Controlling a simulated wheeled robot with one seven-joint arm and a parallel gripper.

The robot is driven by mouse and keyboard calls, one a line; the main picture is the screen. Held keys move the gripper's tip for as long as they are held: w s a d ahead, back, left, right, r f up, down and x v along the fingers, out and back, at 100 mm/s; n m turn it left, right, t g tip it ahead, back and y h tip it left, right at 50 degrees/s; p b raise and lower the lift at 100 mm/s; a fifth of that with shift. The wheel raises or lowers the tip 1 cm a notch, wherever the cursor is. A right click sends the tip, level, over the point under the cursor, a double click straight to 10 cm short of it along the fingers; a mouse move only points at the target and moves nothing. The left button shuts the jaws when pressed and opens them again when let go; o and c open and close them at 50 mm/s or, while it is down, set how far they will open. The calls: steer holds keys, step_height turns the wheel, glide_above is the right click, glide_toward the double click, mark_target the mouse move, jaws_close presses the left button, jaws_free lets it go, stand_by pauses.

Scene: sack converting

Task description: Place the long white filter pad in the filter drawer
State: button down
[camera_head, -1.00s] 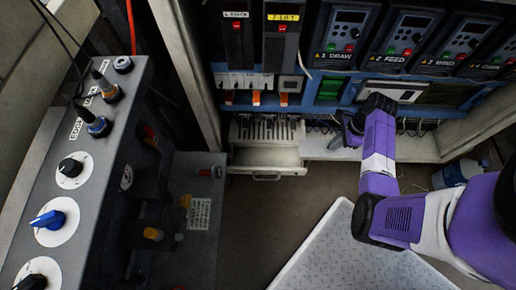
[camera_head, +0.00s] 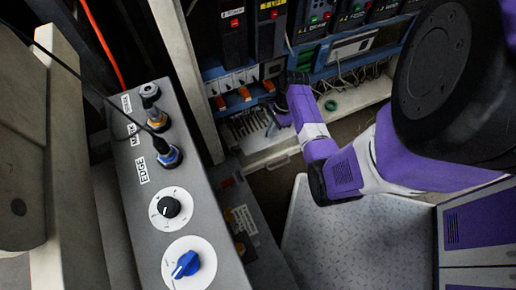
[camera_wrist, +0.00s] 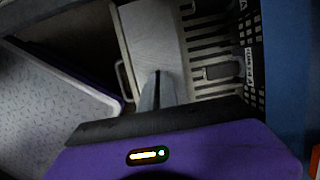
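The filter drawer (camera_head: 268,154) is pulled out below the blue panel, with a slotted grille in its rear part. In the wrist view the drawer (camera_wrist: 121,42) shows its handle, a plain pale surface and the dark slots beside it. I cannot tell whether that pale surface (camera_wrist: 152,38) is the long white filter pad or the drawer's own floor; no separate pad shows clearly. My gripper (camera_head: 284,112) is over the drawer area. In the wrist view its fingers (camera_wrist: 157,78) are together, pointing at the pale surface, with nothing visible between them. Contact cannot be judged.
A grey control box (camera_head: 185,190) with knobs stands at the left. A pale ledge (camera_head: 350,98) right of the drawer carries a green ring (camera_head: 331,105) and loose wires. A patterned light plate (camera_head: 350,235) lies in front. Several drive modules hang above.

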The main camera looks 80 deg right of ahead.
mark_target(278, 132)
step_height(278, 132, down, 10)
steer(key=b, duration=0.4)
steer(key=shift+r+b, duration=0.15)
steer(key=shift+b, duration=0.2)
steer(key=c, duration=1.6)
jaws_free()
steer(key=p+v, duration=0.5)
steer(key=v, duration=0.7)
steer(key=shift+s, duration=0.15)
